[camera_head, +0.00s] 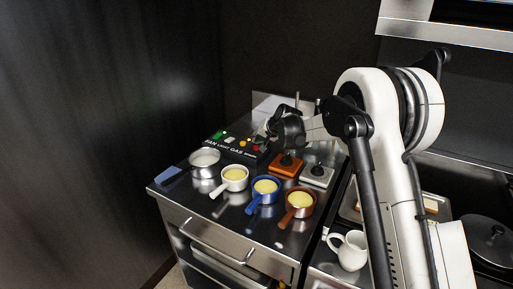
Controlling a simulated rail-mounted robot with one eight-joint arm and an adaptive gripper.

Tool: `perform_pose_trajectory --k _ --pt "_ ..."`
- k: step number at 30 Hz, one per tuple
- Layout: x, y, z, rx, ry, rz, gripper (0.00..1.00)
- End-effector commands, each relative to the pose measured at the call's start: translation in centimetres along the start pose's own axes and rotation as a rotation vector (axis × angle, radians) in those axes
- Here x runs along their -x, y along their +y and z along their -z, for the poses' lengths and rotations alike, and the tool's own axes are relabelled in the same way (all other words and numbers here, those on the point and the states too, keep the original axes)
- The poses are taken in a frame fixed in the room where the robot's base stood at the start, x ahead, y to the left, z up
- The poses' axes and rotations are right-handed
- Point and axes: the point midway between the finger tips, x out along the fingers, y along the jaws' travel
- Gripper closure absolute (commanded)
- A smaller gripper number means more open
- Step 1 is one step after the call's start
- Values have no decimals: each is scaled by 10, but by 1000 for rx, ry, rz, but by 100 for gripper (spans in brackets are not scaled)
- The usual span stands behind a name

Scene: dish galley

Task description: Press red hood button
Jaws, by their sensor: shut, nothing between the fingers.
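A dark panel (227,147) lettered "FAN LIGHT GAS" sits at the back left of the steel counter. It carries a row of coloured buttons: a green one (217,135), a pale one (229,139), a yellow one (243,143) and a small red one (256,148) at the right end. My gripper (261,138) is shut and empty, reaching in from the right with its tips at the panel's right end, close to the red button. I cannot tell whether the tips touch anything. The gripper and wrist hide part of the panel's right end.
In front of the panel stand a steel pot (205,170) and white (234,188), blue (262,203) and brown (297,214) pans with yellow contents. An orange block (285,172) and a grey block (317,181) with black knobs lie below my wrist. A white jug (350,260) stands right.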

Motion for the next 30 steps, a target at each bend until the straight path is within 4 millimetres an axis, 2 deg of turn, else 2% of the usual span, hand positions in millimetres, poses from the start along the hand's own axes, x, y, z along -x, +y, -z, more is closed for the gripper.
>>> perform_pose_trajectory --k 8,24,30 --pt "4 -3 3 0 0 0 100" --pt "34 -25 25 0 0 0 100" --pt "35 -25 25 0 0 0 100"
